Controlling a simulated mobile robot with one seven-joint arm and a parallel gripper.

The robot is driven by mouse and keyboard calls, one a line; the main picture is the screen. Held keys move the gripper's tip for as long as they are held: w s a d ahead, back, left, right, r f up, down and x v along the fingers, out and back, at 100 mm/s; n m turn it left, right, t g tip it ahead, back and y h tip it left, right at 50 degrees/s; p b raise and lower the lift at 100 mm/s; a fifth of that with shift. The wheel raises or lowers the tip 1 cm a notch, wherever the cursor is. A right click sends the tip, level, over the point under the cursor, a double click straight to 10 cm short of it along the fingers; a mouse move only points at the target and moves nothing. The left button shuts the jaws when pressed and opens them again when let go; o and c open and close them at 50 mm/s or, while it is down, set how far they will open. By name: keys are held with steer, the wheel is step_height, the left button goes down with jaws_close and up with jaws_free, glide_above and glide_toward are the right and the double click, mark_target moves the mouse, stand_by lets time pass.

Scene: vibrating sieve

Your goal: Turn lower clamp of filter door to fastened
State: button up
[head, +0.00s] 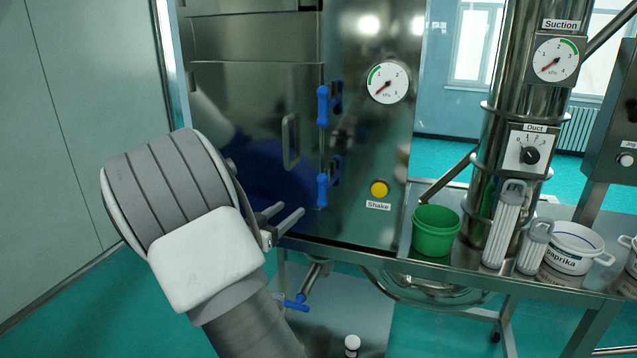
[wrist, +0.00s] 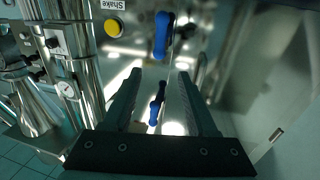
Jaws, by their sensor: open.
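The filter door (head: 255,130) is a shiny steel panel that looks closed, with a bar handle (head: 290,140). The lower clamp (head: 322,190) is a blue lever at its right edge, hanging roughly upright, grip down. The upper clamp (head: 323,106) is a similar blue lever above it. My gripper (head: 288,212) is open and empty, left of and slightly below the lower clamp, apart from it.
A yellow Shake button (head: 379,189) and a pressure gauge (head: 388,83) are right of the clamps. A green bucket (head: 436,232), white filter cartridges (head: 503,225) and a Paprika tub (head: 570,250) stand on the shelf at right. A blue-handled valve (head: 297,304) is below the cabinet.

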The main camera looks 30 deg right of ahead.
mark_target(320, 186)
steer(key=p+x, duration=0.2)
steer(key=x, duration=1.5)
steer(key=shift+w+d, duration=0.1)
steer(key=shift+d, duration=0.05)
jaws_close()
